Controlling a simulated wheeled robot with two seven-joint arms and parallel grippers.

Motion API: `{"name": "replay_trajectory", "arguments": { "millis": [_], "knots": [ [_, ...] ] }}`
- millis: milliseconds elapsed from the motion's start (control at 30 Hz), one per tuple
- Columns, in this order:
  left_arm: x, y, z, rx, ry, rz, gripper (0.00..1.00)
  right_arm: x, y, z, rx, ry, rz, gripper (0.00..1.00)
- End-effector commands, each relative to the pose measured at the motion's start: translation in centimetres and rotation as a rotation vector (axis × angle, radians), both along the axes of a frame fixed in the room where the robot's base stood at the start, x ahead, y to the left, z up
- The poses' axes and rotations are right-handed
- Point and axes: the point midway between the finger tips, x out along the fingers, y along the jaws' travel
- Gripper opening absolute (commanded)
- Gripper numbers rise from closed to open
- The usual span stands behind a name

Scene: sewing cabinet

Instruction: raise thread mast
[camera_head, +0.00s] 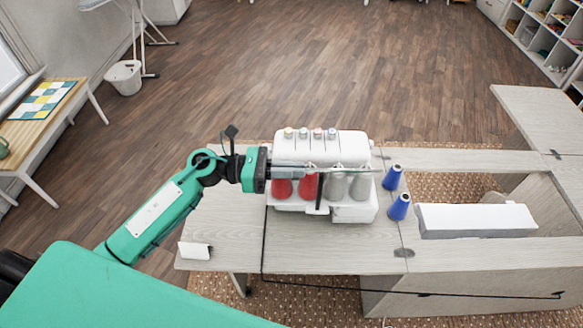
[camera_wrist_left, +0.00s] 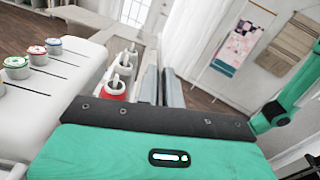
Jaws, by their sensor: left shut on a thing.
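The white sewing machine (camera_head: 350,145) stands on the cabinet table with several thread cones along its near side. Red cones (camera_head: 282,188) are at the left and pale grey cones (camera_head: 359,187) at the right. The thread mast (camera_head: 321,198) shows as a dark upright among the cones, with a thin bar running across above them. My left gripper (camera_head: 318,170) reaches in from the left over the red cones, its fingers along that bar, and is shut on the mast. The exact contact is hidden. In the left wrist view the two grey fingers (camera_wrist_left: 162,88) lie beside the cones (camera_wrist_left: 115,86).
Two blue cones (camera_head: 395,192) stand right of the machine. A long white block (camera_head: 475,220) lies farther right by the cabinet opening. A small white piece (camera_head: 195,250) is at the table's left front. A dark cord (camera_head: 263,245) runs along the front edge.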

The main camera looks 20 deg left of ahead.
Motion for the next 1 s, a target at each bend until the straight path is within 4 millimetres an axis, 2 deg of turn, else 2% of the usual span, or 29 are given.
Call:
{"name": "replay_trajectory", "arguments": {
  "millis": [167, 267, 700, 900, 1000],
  "knots": [
    [0.0, 0.0, 0.8, 0.001, -0.002, 0.0, 0.0, 0.0, 0.1, 0.3, 0.001, 0.0, -0.001, 0.71],
    [0.0, 0.1, 2.2, 0.002, -0.005, -0.001, 0.0, 0.0, 0.1, 0.8, 0.001, 0.0, -0.001, 0.71],
    [0.0, 0.0, 13.7, 0.002, -0.007, 0.0, 0.0, 0.0, 0.1, 4.3, 0.001, 0.0, -0.001, 0.71],
    [0.0, 0.0, 17.5, 0.001, -0.005, 0.001, 0.0, 0.0, 0.1, 5.4, 0.001, 0.0, -0.001, 0.71],
    [0.0, 0.0, 18.6, 0.0, -0.003, 0.001, 0.0, 0.0, 0.1, 5.7, 0.001, 0.0, -0.001, 0.71]
  ]
}}
